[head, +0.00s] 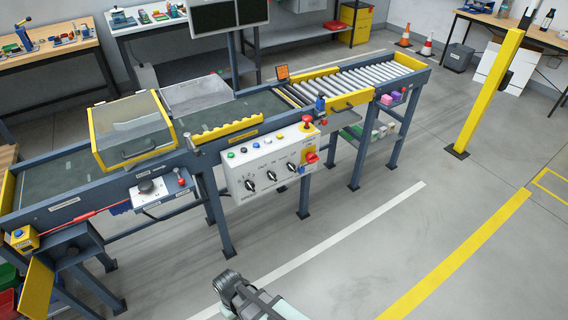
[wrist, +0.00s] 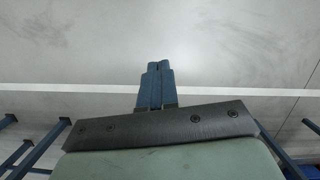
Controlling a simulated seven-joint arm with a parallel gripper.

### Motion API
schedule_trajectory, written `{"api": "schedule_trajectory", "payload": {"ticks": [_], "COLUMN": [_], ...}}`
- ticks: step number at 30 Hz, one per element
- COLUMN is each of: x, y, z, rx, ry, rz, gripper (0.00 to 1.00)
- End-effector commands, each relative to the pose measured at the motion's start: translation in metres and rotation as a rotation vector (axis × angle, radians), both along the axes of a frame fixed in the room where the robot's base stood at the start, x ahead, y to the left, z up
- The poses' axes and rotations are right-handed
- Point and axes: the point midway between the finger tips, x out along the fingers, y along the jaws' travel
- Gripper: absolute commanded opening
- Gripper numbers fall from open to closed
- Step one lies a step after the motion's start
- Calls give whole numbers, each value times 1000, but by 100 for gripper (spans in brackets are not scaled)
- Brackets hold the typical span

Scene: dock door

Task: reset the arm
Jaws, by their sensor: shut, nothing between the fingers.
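My gripper (wrist: 154,66) shows in the wrist view with its two blue fingers shut against each other and nothing between them. It faces bare grey floor crossed by a white line. In the head view part of my arm (head: 250,297) shows at the bottom centre, in front of the conveyor and apart from it; the fingers cannot be made out there.
A conveyor (head: 62,184) with a clear yellow-framed guard (head: 131,127), a control panel (head: 270,167) and rollers (head: 350,82) runs across the back. A yellow post (head: 488,92) stands at right. The floor (head: 370,235) in front is clear. Blue legs (wrist: 38,150) edge the wrist view.

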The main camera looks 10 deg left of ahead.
Motion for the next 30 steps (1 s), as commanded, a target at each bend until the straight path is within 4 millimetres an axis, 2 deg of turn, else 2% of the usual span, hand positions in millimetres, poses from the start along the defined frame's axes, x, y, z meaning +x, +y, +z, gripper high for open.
{"api": "schedule_trajectory", "payload": {"ticks": [1,3,12,21,30], "x": [5,10,20,9,-12], "y": [-23,-49,-149,-232,-298], "z": [-4,-11,-33,-50,-65], "rx": [-19,-42,-118,-173,-207], "ry": [9,20,75,148,226], "rz": [-35,-75,-251,-432,-612], "gripper": [0,0,0,0,0]}}
